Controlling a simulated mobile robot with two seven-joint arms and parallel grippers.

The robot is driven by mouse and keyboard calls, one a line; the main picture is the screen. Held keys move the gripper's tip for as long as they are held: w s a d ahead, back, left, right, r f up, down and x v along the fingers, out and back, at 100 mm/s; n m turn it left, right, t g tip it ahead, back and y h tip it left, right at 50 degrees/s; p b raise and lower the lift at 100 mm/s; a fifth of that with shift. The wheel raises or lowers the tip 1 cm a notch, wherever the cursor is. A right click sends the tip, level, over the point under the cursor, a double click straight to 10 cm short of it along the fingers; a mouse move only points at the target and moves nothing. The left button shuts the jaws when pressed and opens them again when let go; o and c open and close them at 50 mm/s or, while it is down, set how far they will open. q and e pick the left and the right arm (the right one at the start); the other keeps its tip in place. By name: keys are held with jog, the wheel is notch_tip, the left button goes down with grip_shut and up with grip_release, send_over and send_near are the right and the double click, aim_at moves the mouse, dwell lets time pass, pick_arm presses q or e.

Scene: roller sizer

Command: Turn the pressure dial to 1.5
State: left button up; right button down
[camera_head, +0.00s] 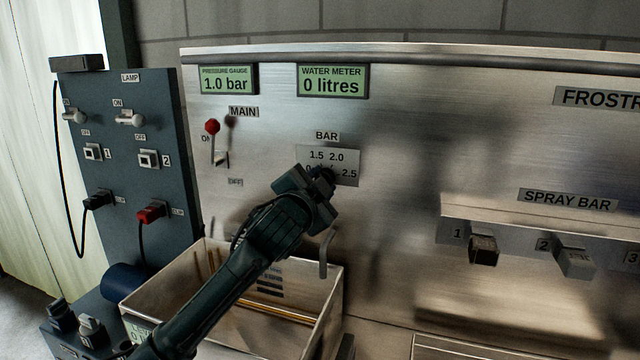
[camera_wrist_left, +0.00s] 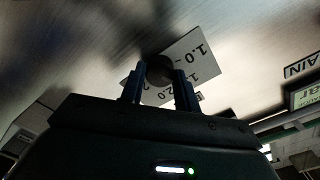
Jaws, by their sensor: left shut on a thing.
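The pressure dial's scale plate (camera_head: 345,163) is on the steel panel under the label BAR, with 1.5, 2.0 and 2.5 readable. My left gripper (camera_head: 318,180) is at the plate and covers its lower left part and most of the dial. In the left wrist view the dark round dial knob (camera_wrist_left: 159,69) sits between the two fingers of my left gripper (camera_wrist_left: 160,88), which is shut on it. The pressure gauge (camera_head: 226,80) reads 1.0 bar. My right gripper is not in view.
The water meter (camera_head: 333,81) reads 0 litres. The red-knobbed MAIN lever (camera_head: 212,128) is left of the dial. An open metal box (camera_head: 335,290) stands below my left arm. A spray bar ledge with switches (camera_head: 484,250) is at the right.

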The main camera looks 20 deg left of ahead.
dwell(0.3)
pick_arm(q)
jog(key=o, duration=1)
jog(key=shift+c, duration=0.2)
jog(key=s+b, duration=0.2)
jog(key=s, duration=1.1)
jog(key=shift+a+b, duration=0.25)
jog(key=shift+b, duration=0.1)
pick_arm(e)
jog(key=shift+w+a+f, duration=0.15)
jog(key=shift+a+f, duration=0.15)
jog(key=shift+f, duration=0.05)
pick_arm(q)
jog(key=shift+s, duration=0.2)
